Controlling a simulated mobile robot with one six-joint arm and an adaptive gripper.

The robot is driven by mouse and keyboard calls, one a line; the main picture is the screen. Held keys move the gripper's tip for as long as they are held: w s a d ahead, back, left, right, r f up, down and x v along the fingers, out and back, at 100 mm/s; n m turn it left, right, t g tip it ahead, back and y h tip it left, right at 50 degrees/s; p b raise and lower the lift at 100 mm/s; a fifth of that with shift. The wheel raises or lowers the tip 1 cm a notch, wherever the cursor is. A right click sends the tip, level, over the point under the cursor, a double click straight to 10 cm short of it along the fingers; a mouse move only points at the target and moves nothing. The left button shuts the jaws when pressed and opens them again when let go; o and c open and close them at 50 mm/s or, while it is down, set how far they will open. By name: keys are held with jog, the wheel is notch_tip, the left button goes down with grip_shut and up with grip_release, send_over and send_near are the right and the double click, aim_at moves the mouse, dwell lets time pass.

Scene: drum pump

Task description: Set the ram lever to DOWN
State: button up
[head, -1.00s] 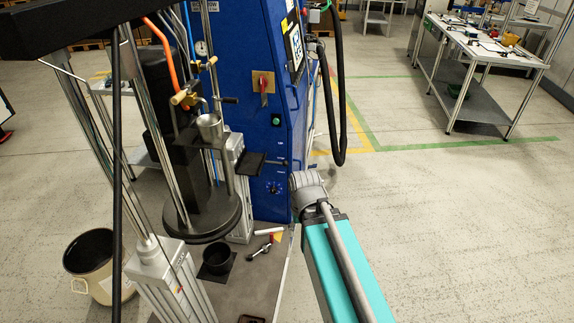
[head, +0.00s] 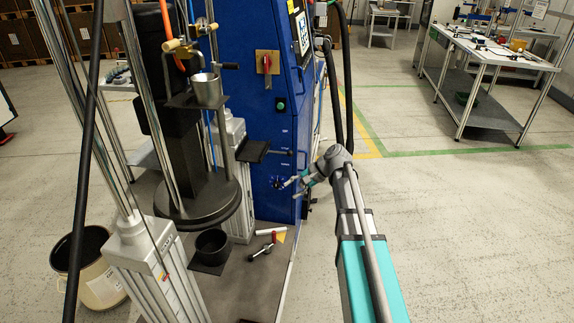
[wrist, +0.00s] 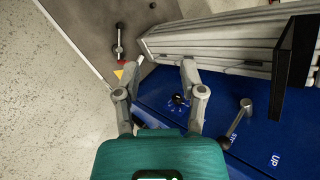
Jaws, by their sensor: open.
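The ram lever (head: 280,152) is a short metal rod with a dark round knob. It sticks out from the blue cabinet's front, level with the middle of the small white labels. In the wrist view the lever (wrist: 238,119) is on the right, beside a partly hidden label starting "ST", with the "UP" label (wrist: 276,160) further right. The DOWN label is not readable. My gripper (head: 289,190) is open and empty, in front of the cabinet below the lever. In the wrist view my gripper's fingers (wrist: 154,64) are spread, left of the lever and not touching it.
A dark rotary knob (wrist: 178,103) sits on the panel close to my right finger. A black plate (head: 252,150) juts out left of the lever. A grey column (wrist: 215,42) lies beyond the fingers. Free floor (head: 470,230) lies to the right.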

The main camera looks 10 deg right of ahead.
jog(key=w+d+f+m+t+y+b, duration=0.2)
jog(key=w+d+m+y+b, duration=0.2)
jog(key=w+d+b, duration=0.5)
jog(key=m+t+y+b, duration=0.3)
send_near(287, 153)
jog(key=d, duration=0.4)
jog(key=shift+s+a+f, duration=0.2)
jog(key=shift+s+f, duration=0.05)
jog(key=shift+s, duration=0.25)
jog(key=shift+a, duration=0.15)
jog(key=x, duration=1.3)
jog(key=shift+w+a, duration=0.1)
jog(key=shift+a, duration=0.15)
grip_shut()
